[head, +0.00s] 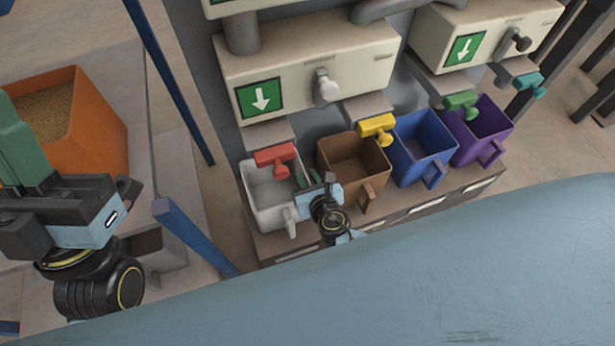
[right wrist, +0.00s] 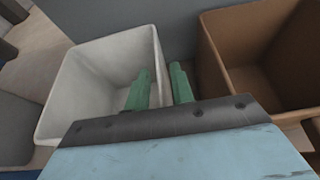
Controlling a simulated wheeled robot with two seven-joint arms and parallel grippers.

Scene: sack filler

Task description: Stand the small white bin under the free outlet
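The small white bin (head: 262,205) stands upright at the left end of the row, below the red outlet valve (head: 275,157). Its handle faces front. It also shows in the right wrist view (right wrist: 85,85). My right gripper (head: 308,182) is at the bin's right side. In the right wrist view its green fingers (right wrist: 160,90) straddle the bin's right wall, one inside and one outside, with a narrow gap; they appear closed on the wall. My left gripper (head: 18,150) is raised at the far left, away from the bins; its finger gap is hidden.
A brown bin (head: 345,160) stands close on the right, then a blue bin (head: 421,150) and a purple bin (head: 485,130). An orange container (head: 95,120) of grain stands left. Blue posts (head: 175,90) rise between.

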